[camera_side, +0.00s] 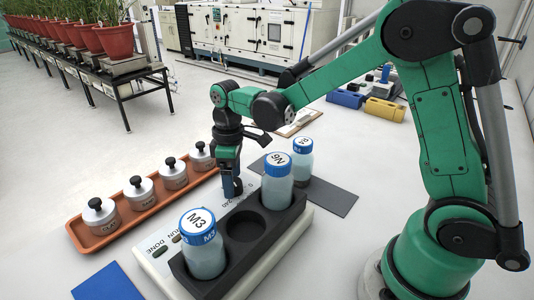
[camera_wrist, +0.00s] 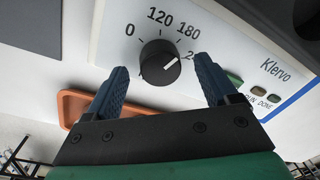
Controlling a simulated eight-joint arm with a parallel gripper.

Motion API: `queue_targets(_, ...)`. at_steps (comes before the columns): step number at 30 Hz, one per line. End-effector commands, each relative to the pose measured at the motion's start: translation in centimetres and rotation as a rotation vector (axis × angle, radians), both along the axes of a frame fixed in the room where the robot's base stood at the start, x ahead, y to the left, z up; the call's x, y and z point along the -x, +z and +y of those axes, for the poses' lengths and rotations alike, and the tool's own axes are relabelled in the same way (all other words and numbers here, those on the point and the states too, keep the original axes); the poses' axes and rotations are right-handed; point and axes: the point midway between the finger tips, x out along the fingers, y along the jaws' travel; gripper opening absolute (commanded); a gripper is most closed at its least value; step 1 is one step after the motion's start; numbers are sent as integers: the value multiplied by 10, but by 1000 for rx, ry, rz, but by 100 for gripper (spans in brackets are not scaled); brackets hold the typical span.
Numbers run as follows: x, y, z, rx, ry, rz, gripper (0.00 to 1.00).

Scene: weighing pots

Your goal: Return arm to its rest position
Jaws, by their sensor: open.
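My gripper (camera_side: 232,188) points down at the far side of the white device (camera_side: 152,262), close to its panel. In the wrist view my gripper (camera_wrist: 162,68) is open, with its two dark blue fingers apart. A black knob (camera_wrist: 160,64) on the panel shows between the fingertips, with nothing held. The knob's white mark points to the upper right, on the side of the 180 and a partly hidden number. I cannot tell whether the fingers touch the knob. In the side view the gripper hides the knob.
A black holder (camera_side: 244,228) on the device carries blue-capped bottles, M3 (camera_side: 205,256) and another (camera_side: 277,184), with an empty hole between. A third bottle (camera_side: 302,160) stands on a dark mat (camera_side: 334,198). An orange tray (camera_side: 90,240) holds several weights. A blue mat (camera_side: 108,284) lies front left.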

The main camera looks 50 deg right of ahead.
Motion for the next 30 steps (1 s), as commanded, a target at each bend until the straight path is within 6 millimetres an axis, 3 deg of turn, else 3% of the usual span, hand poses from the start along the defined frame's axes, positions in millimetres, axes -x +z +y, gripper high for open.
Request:
queue_targets(7,-1,50,-3,0,-7,0,80)
queue_targets(15,1,52,-4,0,-381,1,80)
queue_targets(25,1,-8,0,0,-400,0,80)
queue_targets(30,1,-5,0,-1,-147,-1,80)
